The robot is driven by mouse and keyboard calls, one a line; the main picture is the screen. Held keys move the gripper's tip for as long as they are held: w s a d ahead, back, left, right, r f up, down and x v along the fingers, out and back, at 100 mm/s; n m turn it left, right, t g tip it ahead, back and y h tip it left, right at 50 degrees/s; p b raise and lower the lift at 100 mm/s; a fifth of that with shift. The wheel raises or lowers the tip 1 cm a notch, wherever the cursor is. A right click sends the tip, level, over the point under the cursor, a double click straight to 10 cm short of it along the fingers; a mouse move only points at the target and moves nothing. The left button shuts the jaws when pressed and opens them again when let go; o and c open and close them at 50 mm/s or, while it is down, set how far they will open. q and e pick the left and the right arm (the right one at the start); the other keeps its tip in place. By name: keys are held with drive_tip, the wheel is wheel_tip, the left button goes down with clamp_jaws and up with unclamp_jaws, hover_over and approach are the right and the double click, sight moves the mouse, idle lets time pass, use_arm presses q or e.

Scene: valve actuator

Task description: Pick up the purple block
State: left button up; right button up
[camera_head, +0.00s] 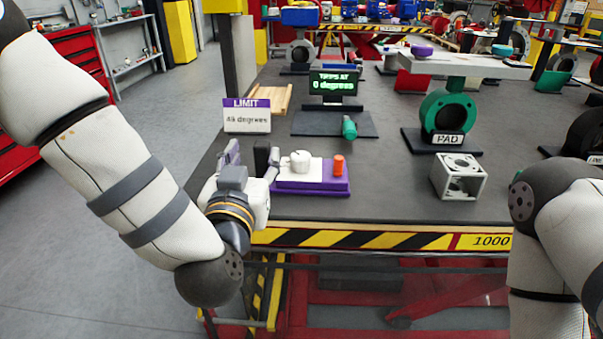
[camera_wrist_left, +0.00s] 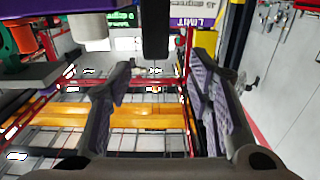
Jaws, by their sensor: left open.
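A long, low purple block (camera_head: 312,188) lies near the front edge of the table. It has a white top part with a round white knob (camera_head: 299,160), and an orange cylinder (camera_head: 338,165) at its right end. My left gripper (camera_head: 252,158) is at the table's front edge, just left of the purple block, open and pointing away from me. An upright black piece (camera_head: 262,155) shows near its fingertips. In the left wrist view my left gripper (camera_wrist_left: 160,85) is open with nothing between its fingers; the black piece (camera_wrist_left: 155,30) stands beyond them. My right gripper is out of view.
A LIMIT sign (camera_head: 247,117), a dark screen (camera_head: 336,84) and a green cylinder (camera_head: 349,128) stand behind the block. A white cube-shaped housing (camera_head: 459,177) and a green ring on a PAD stand (camera_head: 446,114) are to the right. The table between them is clear.

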sight(260, 148)
use_arm(q)
drive_tip(key=w, duration=0.5)
drive_tip(key=shift+w+d+f, duration=0.15)
drive_tip(key=shift+w+d, duration=0.1)
drive_tip(key=shift+w, duration=0.15)
clamp_jaws()
